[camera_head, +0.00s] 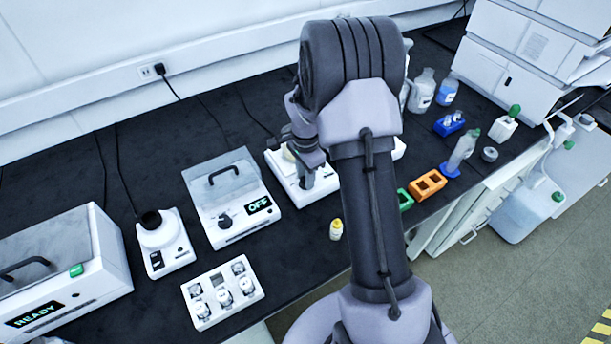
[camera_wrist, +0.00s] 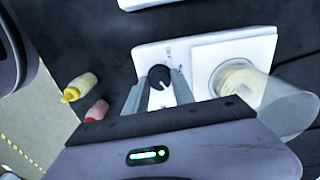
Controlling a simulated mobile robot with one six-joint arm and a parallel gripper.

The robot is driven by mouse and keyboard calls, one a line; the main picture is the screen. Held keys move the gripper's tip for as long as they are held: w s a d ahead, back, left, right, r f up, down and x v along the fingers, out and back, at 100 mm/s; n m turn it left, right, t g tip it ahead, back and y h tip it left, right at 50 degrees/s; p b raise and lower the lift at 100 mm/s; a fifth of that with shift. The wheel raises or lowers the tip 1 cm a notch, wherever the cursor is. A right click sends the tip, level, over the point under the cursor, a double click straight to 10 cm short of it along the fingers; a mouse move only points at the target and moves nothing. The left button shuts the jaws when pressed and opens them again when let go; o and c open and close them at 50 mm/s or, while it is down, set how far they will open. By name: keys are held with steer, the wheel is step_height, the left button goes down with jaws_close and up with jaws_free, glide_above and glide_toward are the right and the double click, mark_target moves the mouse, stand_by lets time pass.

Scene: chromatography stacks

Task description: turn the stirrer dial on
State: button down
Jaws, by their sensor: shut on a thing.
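The white stirrer (camera_head: 325,184) stands on the dark bench, partly behind my arm in the head view. A clear glass vessel with yellowish contents (camera_wrist: 235,82) is over that plate. My gripper (camera_wrist: 160,88) has one finger on each side of the dial and is shut on it. In the head view my gripper (camera_head: 305,180) is down at the stirrer and hides the dial.
Left of the stirrer stands a lidded device (camera_head: 235,180) reading OFF, with its own black knob. A small yellow-capped bottle (camera_head: 336,229) stands in front; the wrist view also shows a red bottle (camera_wrist: 97,110). An orange rack (camera_head: 427,185) is to the right.

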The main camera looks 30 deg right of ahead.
steer(key=c, duration=1.1)
jaws_free()
steer(key=shift+o, duration=0.2)
step_height(320, 180, up, 17)
steer(key=p, duration=0.6)
steer(key=shift+r, duration=0.2)
steer(key=s+a+r+n+t+b, duration=0.2)
steer(key=s+a+r+n+t, duration=0.35)
steer(key=s+a+r, duration=0.7)
steer(key=s+a+n+y, duration=0.2)
steer(key=s+a+n, duration=0.3)
steer(key=s, duration=0.6)
steer(key=shift+a+r+n, duration=0.15)
steer(key=shift+a+n, duration=0.15)
steer(key=shift+n, duration=0.75)
